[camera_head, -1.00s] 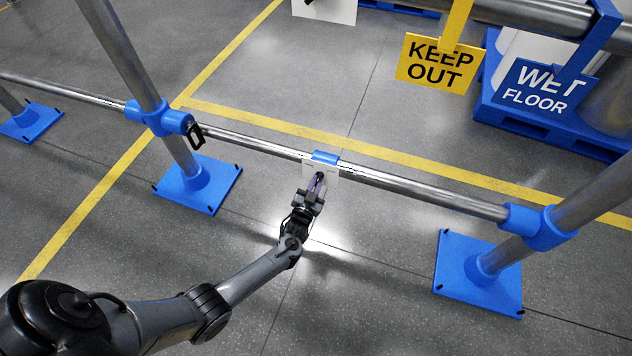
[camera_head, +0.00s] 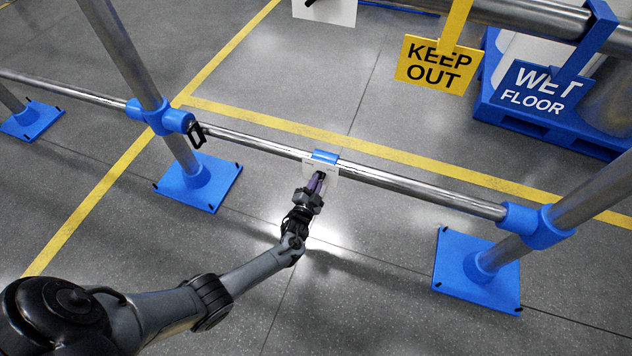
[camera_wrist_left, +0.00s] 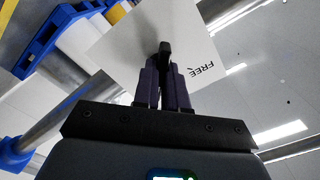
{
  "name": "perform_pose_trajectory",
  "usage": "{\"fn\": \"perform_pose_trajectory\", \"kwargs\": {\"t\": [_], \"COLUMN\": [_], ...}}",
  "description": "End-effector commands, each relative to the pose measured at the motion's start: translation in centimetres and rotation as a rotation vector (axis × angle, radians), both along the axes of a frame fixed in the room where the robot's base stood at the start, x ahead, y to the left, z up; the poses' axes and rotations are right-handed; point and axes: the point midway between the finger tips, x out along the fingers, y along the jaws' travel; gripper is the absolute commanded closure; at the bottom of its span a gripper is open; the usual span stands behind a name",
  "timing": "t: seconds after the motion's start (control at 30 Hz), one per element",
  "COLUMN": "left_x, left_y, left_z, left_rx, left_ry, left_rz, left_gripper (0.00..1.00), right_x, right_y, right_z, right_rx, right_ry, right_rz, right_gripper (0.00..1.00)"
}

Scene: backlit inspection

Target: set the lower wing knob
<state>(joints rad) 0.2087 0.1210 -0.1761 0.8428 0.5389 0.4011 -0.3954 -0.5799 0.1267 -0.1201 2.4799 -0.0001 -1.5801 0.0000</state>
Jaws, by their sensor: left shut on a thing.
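A white plate (camera_head: 309,164) hangs on the low rail near the middle of the head view. In the left wrist view the plate (camera_wrist_left: 120,52) is large, with the word FREE printed in black, seen turned. The black lower wing knob (camera_wrist_left: 165,50) stands on the plate. My left gripper (camera_head: 318,182) is in front of the plate. In the left wrist view its dark purple fingers (camera_wrist_left: 164,72) are shut on the knob, which hides the knob's lower part. My right gripper is not in view.
The low steel rail (camera_head: 420,186) runs across on blue clamps and blue base plates (camera_head: 200,183). A yellow KEEP OUT sign (camera_head: 436,64) and a blue WET FLOOR sign (camera_head: 540,90) hang at the upper right. The floor in front of the rail is open.

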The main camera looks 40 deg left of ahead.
Motion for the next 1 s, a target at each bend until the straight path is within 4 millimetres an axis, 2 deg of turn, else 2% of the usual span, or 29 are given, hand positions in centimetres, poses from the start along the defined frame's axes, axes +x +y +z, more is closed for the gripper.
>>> {"fn": "perform_pose_trajectory", "kwargs": {"t": [0.3, 0.33, 0.5, 0.83, 1.0], "left_x": [-0.1, -0.1, 0.0, -0.3, -1.8], "left_y": [0.0, 0.1, 0.0, -0.1, -0.7], "left_z": [-0.1, -0.1, -0.1, 0.0, 0.2], "left_rx": [0.004, 0.004, 0.003, 0.001, 0.001], "left_ry": [0.004, 0.004, 0.003, 0.002, 0.003], "left_rz": [0.001, 0.001, 0.001, 0.000, 0.000], "left_gripper": [1.00, 0.85, 0.63, 0.63, 0.63], "right_x": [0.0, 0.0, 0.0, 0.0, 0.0], "right_y": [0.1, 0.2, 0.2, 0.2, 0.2], "right_z": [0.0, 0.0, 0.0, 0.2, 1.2], "right_rx": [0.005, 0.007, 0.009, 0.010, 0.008], "right_ry": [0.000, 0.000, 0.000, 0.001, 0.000], "right_rz": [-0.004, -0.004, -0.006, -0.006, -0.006], "right_gripper": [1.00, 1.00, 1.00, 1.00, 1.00]}}
